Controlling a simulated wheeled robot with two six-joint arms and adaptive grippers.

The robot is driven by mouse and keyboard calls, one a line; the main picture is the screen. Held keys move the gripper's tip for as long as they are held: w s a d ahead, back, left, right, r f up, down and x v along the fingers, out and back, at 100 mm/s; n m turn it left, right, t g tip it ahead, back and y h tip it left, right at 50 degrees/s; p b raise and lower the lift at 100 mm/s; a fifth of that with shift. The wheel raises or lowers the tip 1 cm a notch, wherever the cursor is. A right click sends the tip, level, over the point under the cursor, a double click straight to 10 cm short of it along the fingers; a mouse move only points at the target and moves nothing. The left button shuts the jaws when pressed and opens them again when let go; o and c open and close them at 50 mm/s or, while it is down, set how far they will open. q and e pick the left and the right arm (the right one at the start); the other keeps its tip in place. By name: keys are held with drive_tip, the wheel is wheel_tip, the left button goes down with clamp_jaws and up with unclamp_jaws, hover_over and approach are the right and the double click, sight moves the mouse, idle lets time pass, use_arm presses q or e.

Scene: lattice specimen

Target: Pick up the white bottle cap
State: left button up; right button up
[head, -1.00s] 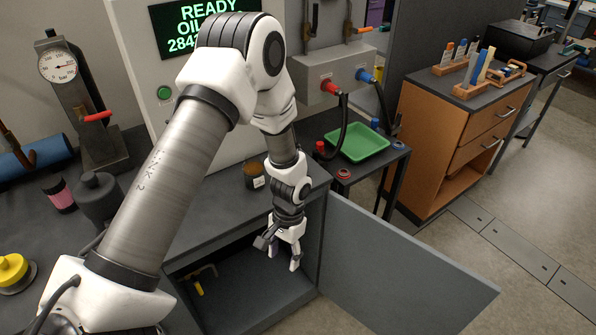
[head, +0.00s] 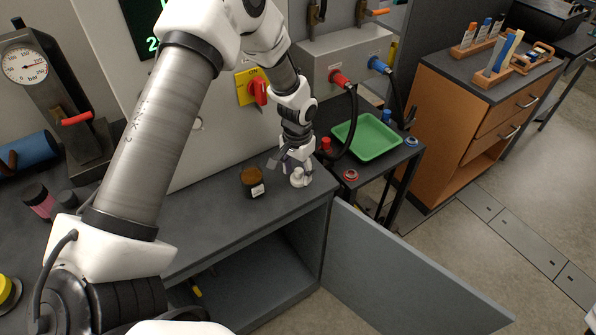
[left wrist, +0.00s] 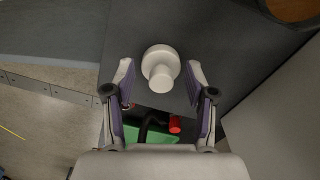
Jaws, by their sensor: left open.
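A small white piece, which I take as the white bottle cap (left wrist: 161,62), has a wide round body with a narrower cylinder on it. In the left wrist view it lies between the two spread fingers of my left gripper (left wrist: 160,78), with a gap on both sides. In the head view the cap (head: 299,179) is on the dark cabinet top near its right end. My left gripper (head: 295,162) is open just above it and partly covers it.
A dark amber jar (head: 252,182) stands close left of the cap. The cabinet door (head: 400,272) hangs open below on the right. A side table holds a green tray (head: 367,137) and red parts. A red switch (head: 259,91) is on the panel behind.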

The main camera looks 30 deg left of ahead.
use_arm(q)
drive_tip(key=shift+w+f, duration=0.55)
drive_tip(key=shift+w, duration=0.05)
drive_tip(key=shift+s+r, duration=0.45)
drive_tip(key=shift+s, duration=0.1)
drive_tip(key=c, duration=0.8)
drive_tip(key=shift+w+f, duration=0.2)
drive_tip(key=shift+w, duration=0.1)
drive_tip(key=shift+c, duration=0.2)
use_arm(e)
drive_tip(key=shift+w+a, duration=0.1)
drive_tip(key=shift+w, duration=0.05)
use_arm(q)
drive_tip(key=shift+a, duration=0.1)
drive_tip(key=shift+r, duration=0.1)
